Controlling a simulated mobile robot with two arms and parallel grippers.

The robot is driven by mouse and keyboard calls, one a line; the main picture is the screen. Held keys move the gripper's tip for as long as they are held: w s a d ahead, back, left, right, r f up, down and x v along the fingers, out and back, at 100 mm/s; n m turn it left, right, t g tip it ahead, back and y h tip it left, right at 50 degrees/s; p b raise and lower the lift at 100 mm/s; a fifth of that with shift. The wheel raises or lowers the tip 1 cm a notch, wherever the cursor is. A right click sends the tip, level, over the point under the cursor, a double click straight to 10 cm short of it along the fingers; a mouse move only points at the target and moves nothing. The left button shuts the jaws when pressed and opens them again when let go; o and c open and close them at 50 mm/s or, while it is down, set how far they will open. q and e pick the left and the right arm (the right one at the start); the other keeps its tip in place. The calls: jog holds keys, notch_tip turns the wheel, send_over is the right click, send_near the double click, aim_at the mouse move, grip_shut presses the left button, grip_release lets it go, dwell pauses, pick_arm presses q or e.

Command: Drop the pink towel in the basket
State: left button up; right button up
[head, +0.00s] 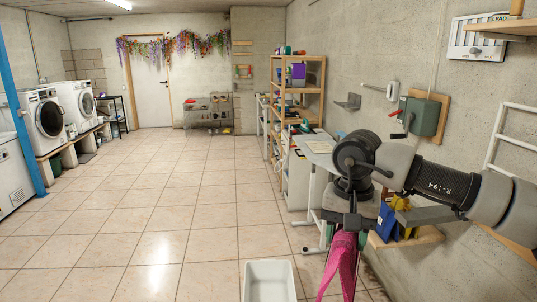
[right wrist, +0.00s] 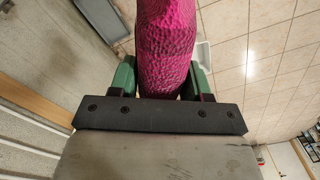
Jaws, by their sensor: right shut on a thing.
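The pink towel (head: 343,265) hangs down from my right gripper (head: 350,222) in the head view. The right gripper is shut on it, and the towel (right wrist: 167,45) fills the space between the green fingers in the right wrist view. The white basket (head: 269,280) stands on the floor at the bottom of the head view, just left of the towel. Its lower part is cut off by the picture edge. A pale edge beside the towel in the right wrist view may be the basket, mostly hidden. My left gripper is not in view.
A white table (head: 317,143) and a wooden shelf (head: 301,75) line the right wall, beyond my right arm. Blue and yellow items (head: 388,222) sit on a low wooden ledge by the wall. Washing machines (head: 45,115) stand at the left. The tiled floor (head: 150,205) between is clear.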

jog(key=s+d+f+n, duration=0.2)
jog(key=d+f+n, duration=0.2)
jog(key=shift+s+d+f+n+b, duration=0.15)
jog(key=shift+d+f+n+b, duration=0.15)
jog(key=shift+f, duration=0.1)
